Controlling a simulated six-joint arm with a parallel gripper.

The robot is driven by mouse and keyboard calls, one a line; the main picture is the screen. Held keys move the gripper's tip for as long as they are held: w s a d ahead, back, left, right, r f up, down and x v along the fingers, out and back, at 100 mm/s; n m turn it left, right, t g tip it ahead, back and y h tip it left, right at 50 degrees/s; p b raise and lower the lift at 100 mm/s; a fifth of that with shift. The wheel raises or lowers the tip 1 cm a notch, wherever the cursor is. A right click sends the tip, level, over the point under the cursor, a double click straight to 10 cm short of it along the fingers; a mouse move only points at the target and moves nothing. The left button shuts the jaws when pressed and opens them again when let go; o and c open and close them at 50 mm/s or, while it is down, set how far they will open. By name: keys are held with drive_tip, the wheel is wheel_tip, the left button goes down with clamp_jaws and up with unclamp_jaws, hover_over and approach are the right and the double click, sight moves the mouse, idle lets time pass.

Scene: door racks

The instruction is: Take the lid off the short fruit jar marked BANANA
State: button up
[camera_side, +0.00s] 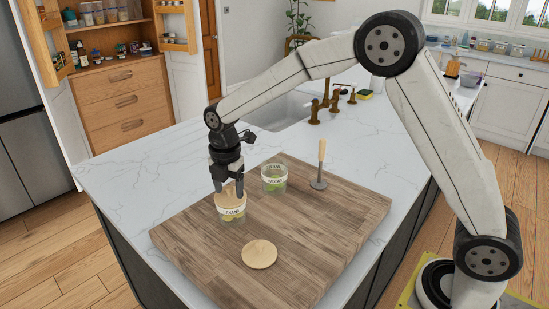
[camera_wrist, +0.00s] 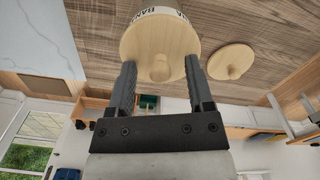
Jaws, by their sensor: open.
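The short jar (camera_side: 232,214) stands upright on the wooden board with its light wooden lid (camera_side: 229,200) on. Its label is blurred in the side view; in the wrist view part of the label (camera_wrist: 158,11) shows and seems to begin with BANA. The lid fills the top middle of the wrist view (camera_wrist: 140,42), its round knob facing my camera. My gripper (camera_side: 228,190) is right over this jar, pointing down. In the wrist view my gripper (camera_wrist: 160,63) is open, with one finger on each side of the knob and a gap to it on both sides.
A second jar (camera_side: 274,180) with green contents stands uncovered behind, to the right. A loose wooden lid (camera_side: 259,254) lies on the board (camera_side: 325,240) in front, also in the wrist view (camera_wrist: 231,61). A wooden-handled tool (camera_side: 320,165) stands at the back right. The board's right side is clear.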

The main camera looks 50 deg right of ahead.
sight(229, 187)
idle(0.4)
clamp_jaws()
drive_tip(key=shift+r, duration=0.1)
drive_tip(key=shift+r, duration=1.45)
drive_tip(key=s+d+r, duration=0.1)
drive_tip(key=s+r, duration=0.9)
drive_tip(key=s, duration=0.4)
drive_tip(key=shift+d, duration=0.35)
drive_tip(key=shift+f, duration=0.1)
